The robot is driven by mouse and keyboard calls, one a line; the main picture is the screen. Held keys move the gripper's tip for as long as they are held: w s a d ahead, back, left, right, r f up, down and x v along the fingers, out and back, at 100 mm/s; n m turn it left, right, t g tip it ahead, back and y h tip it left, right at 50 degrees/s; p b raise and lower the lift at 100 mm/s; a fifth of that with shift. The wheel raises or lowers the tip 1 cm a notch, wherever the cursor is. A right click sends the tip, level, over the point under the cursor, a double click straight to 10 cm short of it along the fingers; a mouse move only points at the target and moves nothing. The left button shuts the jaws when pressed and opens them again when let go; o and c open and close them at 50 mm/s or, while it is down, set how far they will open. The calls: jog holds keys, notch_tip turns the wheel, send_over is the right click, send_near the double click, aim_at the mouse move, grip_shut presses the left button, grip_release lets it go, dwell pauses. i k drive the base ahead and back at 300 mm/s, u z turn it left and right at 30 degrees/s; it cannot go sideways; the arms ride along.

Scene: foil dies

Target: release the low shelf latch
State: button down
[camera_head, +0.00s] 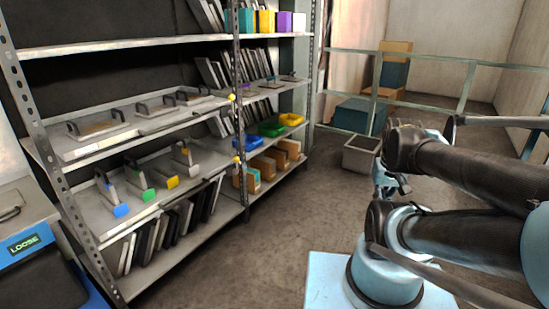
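Two small yellow knobs sit on the upright post of the metal shelf rack. The lower knob (237,160), by the lower tray of dies, looks like the low shelf latch; whether it is latched is too small to tell. The upper knob (232,97) is by the tray above. The lower sliding tray (143,212) holds several handled dies with blue, green, yellow and white ends. My gripper (392,187) appears small and partly hidden by my folded arm, well right of the rack and apart from both knobs. Its fingers are unclear.
The upper tray (75,149) holds handled plates. Yellow, green and blue bins (272,129) and cardboard boxes stand on the right shelves. A grey open bin (361,155) is on the floor near a railing. A cabinet marked LOOSE (25,243) stands left. Floor before the rack is clear.

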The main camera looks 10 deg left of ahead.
aim_at(236, 159)
jog(key=z, duration=0.5)
jog(key=k, duration=0.65)
jog(key=z, duration=0.65)
jog(key=i, duration=1.2)
jog(key=u, duration=0.45)
jog(key=i, duration=1.05)
jog(key=u, duration=1.25)
jog(key=i, duration=0.9)
jog(key=u, duration=0.6)
